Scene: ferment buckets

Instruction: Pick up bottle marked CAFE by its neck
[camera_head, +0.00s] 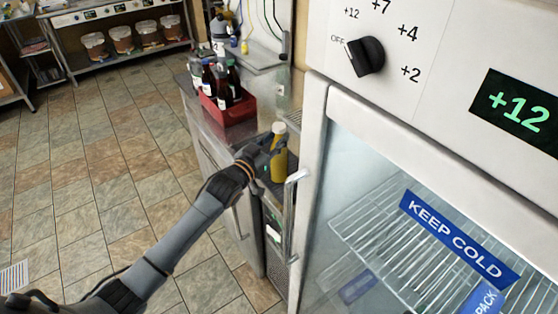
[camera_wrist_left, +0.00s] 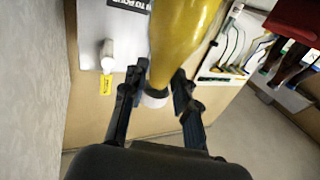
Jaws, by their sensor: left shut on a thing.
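No CAFE marking is legible on the side of the bottle that shows. My right gripper is not in view.
A red crate (camera_head: 240,111) of dark bottles stands on the metal counter left of the bottle. A large white cooler (camera_head: 312,110) with a glass door and handle (camera_head: 291,215) is close on the right. Several buckets (camera_head: 122,40) stand on a far rack; tiled floor lies open at left.

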